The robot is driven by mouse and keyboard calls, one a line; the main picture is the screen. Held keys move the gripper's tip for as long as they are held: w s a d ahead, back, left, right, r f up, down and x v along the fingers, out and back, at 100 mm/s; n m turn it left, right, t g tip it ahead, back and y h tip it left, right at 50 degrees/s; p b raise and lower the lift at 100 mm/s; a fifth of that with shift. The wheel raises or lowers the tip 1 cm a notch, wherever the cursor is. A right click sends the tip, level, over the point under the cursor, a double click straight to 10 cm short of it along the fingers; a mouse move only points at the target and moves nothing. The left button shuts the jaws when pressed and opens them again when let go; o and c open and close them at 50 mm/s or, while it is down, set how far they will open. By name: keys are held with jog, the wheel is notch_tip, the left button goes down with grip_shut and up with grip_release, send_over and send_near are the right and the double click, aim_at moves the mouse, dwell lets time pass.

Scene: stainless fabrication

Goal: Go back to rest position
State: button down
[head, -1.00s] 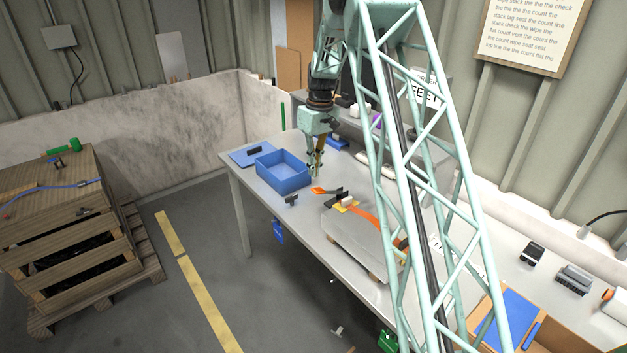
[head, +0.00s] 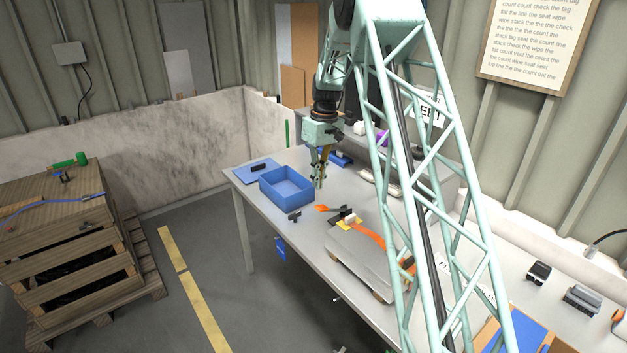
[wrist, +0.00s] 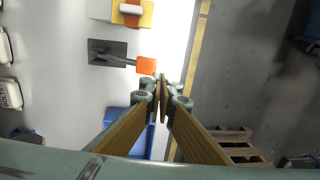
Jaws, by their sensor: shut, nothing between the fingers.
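My gripper (head: 319,184) hangs from the arm above the grey metal table (head: 270,211), just right of the open blue bin (head: 286,190). In the wrist view my gripper (wrist: 162,82) has its two wood-toned fingers brought together at the tips. Nothing shows between them. The gripper's own fingers hide part of the blue bin (wrist: 151,140) below.
A small dark part (head: 294,216) lies in front of the bin. My pale green lattice boom crosses the right side. A wooden crate stack (head: 70,235) stands left, with open floor between.

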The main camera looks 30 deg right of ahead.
jog(key=shift+r, duration=0.1)
jog(key=s+a+r+t+b, duration=0.1)
jog(key=s+a+r+b, duration=0.2)
jog(key=s+a+r, duration=0.65)
jog(key=s+a+r+t+b, duration=0.1)
jog(key=s+a+r+b, duration=0.1)
jog(key=s+a+r, duration=0.8)
jog(key=s+a+r+m+h+b, duration=0.1)
jog(key=s+r+b, duration=0.1)
jog(key=s, duration=0.8)
jog(key=s+a+r+b, duration=0.1)
jog(key=s+a+r, duration=0.15)
jog(key=s, duration=0.75)
jog(key=s+a+f+t+b, duration=0.1)
jog(key=s+f, duration=0.1)
jog(key=s, duration=0.7)
jog(key=s+a+f+m+t+b, duration=0.1)
jog(key=s+f+b, duration=0.1)
jog(key=s, duration=0.8)
jog(key=shift+a+f, duration=0.3)
jog(key=shift+f, duration=0.5)
